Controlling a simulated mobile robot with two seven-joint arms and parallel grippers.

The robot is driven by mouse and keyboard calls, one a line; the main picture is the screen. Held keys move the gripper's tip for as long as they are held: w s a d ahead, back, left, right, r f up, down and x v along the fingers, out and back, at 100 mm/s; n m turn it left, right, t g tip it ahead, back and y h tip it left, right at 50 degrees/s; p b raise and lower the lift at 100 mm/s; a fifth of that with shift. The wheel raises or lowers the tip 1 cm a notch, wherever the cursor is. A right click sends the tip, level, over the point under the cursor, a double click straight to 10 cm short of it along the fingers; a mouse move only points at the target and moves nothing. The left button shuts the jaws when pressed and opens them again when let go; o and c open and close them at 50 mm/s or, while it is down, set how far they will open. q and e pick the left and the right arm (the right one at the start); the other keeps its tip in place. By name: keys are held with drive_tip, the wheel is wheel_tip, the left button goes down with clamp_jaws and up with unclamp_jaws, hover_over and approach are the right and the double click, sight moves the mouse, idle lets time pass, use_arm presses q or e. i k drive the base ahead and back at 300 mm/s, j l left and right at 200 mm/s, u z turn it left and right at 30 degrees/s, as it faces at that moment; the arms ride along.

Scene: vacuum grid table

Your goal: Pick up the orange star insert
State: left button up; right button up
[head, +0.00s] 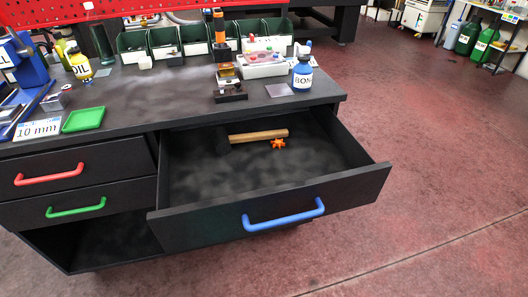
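The orange star insert (278,144) is a small orange piece with points. It lies inside the open drawer (255,180) with the blue handle (284,214), toward the back and right of the drawer's middle. It sits just in front of the wooden handle of a hammer (258,135); I cannot tell whether they touch. The hammer's dark head lies to the left. Neither of my grippers shows in the head view.
The drawer's front and side walls stand around the star insert. Closed drawers with a red handle (49,174) and a green handle (76,207) are at left. The worktop above holds a green tray (84,119), a microscope (227,75) and a blue bottle (302,73).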

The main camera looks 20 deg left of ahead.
sight(277, 143)
drive_tip(key=u, duration=0.45)
drive_tip(key=i+l+u, duration=0.15)
drive_tip(key=l+u, duration=0.3)
drive_tip(key=i+l+u, duration=0.1)
drive_tip(key=l+u, duration=0.3)
drive_tip(key=l, duration=0.3)
drive_tip(key=l+u, duration=0.45)
drive_tip(key=l, duration=0.15)
